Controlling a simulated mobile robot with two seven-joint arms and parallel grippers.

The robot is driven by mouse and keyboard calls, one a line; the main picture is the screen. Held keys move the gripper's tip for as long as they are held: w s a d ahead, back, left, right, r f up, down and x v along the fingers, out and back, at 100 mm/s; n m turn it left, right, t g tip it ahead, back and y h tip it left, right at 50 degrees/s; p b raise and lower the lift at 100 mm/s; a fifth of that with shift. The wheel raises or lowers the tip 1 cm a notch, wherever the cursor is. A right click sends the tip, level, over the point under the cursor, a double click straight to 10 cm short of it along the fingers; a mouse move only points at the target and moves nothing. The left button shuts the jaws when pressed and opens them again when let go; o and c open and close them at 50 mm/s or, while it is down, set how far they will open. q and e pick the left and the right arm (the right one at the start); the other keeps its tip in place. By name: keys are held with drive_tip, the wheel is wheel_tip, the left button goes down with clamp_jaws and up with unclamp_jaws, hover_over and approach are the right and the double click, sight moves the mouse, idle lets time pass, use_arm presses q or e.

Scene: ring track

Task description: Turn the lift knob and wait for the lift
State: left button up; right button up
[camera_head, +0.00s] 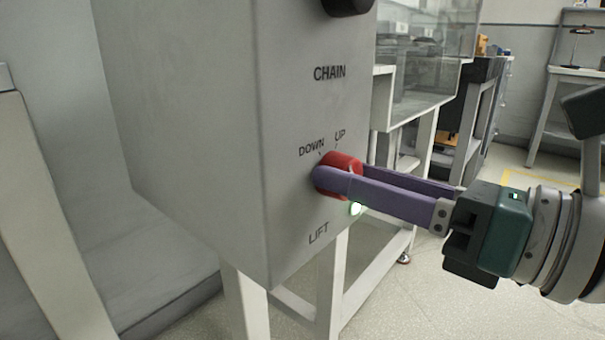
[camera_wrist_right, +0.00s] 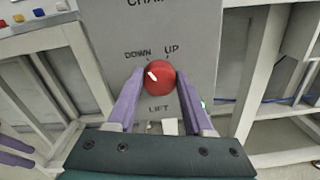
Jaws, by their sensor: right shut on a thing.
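The lift knob (camera_head: 341,164) is red and round, on the grey control box, between the DOWN and UP marks above it and the word LIFT below. In the right wrist view the lift knob (camera_wrist_right: 160,82) has a white pointer mark slanting to the upper left, toward DOWN. My right gripper (camera_head: 335,178) is shut on the knob, its purple fingers on either side of it; the right gripper also shows in its wrist view (camera_wrist_right: 157,92). A small lamp (camera_head: 357,208) glows whitish-green beside the knob. The lift itself is not recognizable.
The grey control box (camera_head: 200,110) stands on white legs, with a black knob (camera_head: 348,4) above the CHAIN label. A clear-walled case (camera_head: 425,60) is behind it. A white table (camera_head: 575,72) stands at the far right. Pale floor is open at the lower right.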

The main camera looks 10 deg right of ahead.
clamp_jaws()
